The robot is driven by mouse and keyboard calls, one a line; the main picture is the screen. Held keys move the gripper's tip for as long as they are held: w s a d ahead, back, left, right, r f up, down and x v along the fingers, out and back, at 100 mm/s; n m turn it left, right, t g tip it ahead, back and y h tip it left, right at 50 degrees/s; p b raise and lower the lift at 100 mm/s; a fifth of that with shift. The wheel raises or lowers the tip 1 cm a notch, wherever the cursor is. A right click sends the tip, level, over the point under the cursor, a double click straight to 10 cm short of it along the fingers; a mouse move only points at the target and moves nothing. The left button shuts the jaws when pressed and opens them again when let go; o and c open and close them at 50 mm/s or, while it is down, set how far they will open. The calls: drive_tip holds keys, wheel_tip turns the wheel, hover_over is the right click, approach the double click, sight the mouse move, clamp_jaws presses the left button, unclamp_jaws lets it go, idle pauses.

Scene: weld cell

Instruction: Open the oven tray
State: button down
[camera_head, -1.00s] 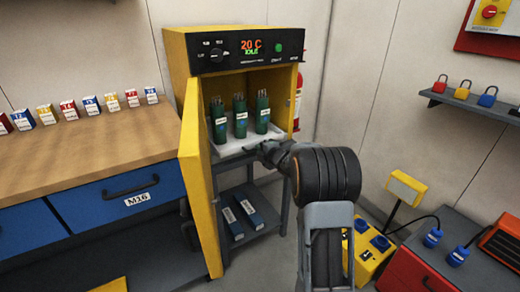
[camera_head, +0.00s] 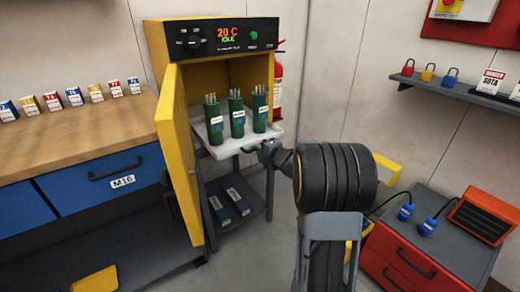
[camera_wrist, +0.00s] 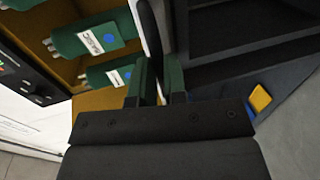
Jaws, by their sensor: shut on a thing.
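The yellow oven (camera_head: 208,65) stands open at the back, with its yellow door (camera_head: 180,160) swung out to the left. Its pale tray (camera_head: 222,151) sticks partly out of the front and carries three upright green canisters (camera_head: 237,118). My gripper (camera_head: 264,149) is at the tray's front edge, shut on the tray's dark handle. In the wrist view my gripper (camera_wrist: 157,88) has its two fingers on either side of the dark handle bar (camera_wrist: 150,35). The rest of the handle is mostly hidden by my arm in the head view.
A wooden bench (camera_head: 70,140) with blue drawers stands left, with small labelled boxes (camera_head: 75,97) on it. A shelf under the oven holds two blue packs (camera_head: 228,203). A red drawer cabinet (camera_head: 400,265) is at right.

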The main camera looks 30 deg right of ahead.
drive_tip(key=shift+s, duration=0.25)
drive_tip(key=c, duration=1.4)
unclamp_jaws()
drive_tip(key=shift+c, duration=0.2)
drive_tip(key=p+v, duration=0.2)
drive_tip(key=v, duration=1.1)
drive_tip(key=shift+s, duration=0.4)
drive_tip(key=shift+r+p, duration=0.1)
drive_tip(key=shift+p, duration=0.2)
